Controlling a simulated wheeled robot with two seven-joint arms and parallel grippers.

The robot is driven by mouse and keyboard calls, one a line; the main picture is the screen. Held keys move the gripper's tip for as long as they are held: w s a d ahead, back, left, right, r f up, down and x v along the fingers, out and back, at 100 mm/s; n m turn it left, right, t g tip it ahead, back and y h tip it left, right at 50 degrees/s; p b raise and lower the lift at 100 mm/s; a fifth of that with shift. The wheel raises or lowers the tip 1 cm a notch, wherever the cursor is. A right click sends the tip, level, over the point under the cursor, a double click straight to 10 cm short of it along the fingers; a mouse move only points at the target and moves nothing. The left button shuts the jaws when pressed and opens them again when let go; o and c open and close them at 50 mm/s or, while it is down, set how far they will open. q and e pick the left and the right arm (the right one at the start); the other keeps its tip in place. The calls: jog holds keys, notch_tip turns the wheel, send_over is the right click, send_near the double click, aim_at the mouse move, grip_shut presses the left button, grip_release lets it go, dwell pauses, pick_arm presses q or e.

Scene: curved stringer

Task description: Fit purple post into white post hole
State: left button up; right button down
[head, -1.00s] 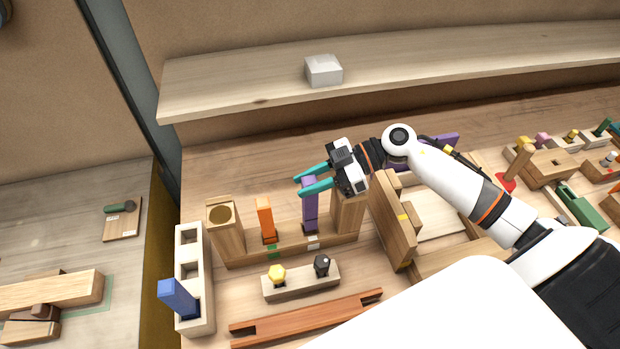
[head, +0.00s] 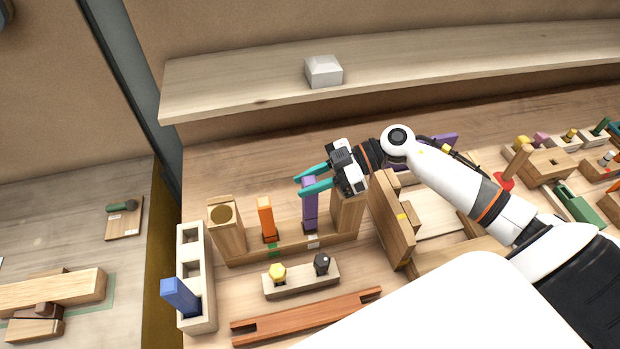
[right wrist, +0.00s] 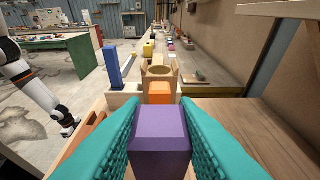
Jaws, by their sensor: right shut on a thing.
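The purple post (head: 310,212) stands upright at the white-marked spot (head: 313,244) of the wooden holder, to the right of the orange post. Whether its foot is fully in the hole I cannot tell. My right gripper (head: 314,184) is shut on its upper part, with one teal finger on either side. In the right wrist view the purple post (right wrist: 160,140) sits between the two teal fingers. The orange post (head: 265,218) stands at the green-marked spot (head: 274,251) of the same holder.
A wooden block with a round hole (head: 226,228) stands at the holder's left end. A strip with yellow and black knobs (head: 302,282) lies in front. A tall wooden board (head: 392,222) stands close on the right.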

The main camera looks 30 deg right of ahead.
jog(key=shift+f+b, duration=0.65)
jog(key=shift+f, duration=0.95)
jog(key=c, duration=1.1)
grip_release()
jog(key=shift+o, duration=0.2)
jog(key=shift+f, duration=0.1)
jog(key=b+v, duration=0.4)
jog(key=v, duration=0.7)
jog(key=shift+s+d+r, duration=0.1)
jog(key=shift+d+r, duration=0.25)
jog(key=shift+d, duration=0.1)
